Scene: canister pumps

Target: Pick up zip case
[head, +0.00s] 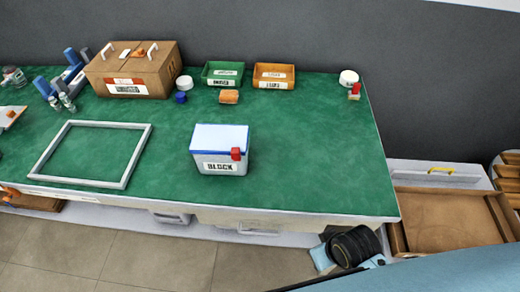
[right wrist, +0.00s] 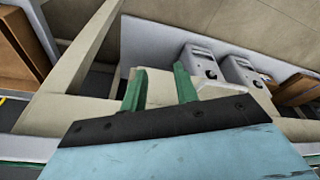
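No object in view is clearly a zip case. A brown case-like box (head: 133,72) with white handles and a label stands at the back left of the green table; I cannot tell if it is the zip case. My left gripper is not in view.
An empty grey frame (head: 138,155) lies on the green table (head: 310,165). A green bin (head: 222,82) and an orange bin (head: 273,84) stand at the back. Right of the table is a brown tray (head: 445,222). Grey units (right wrist: 200,62) show in the right wrist view.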

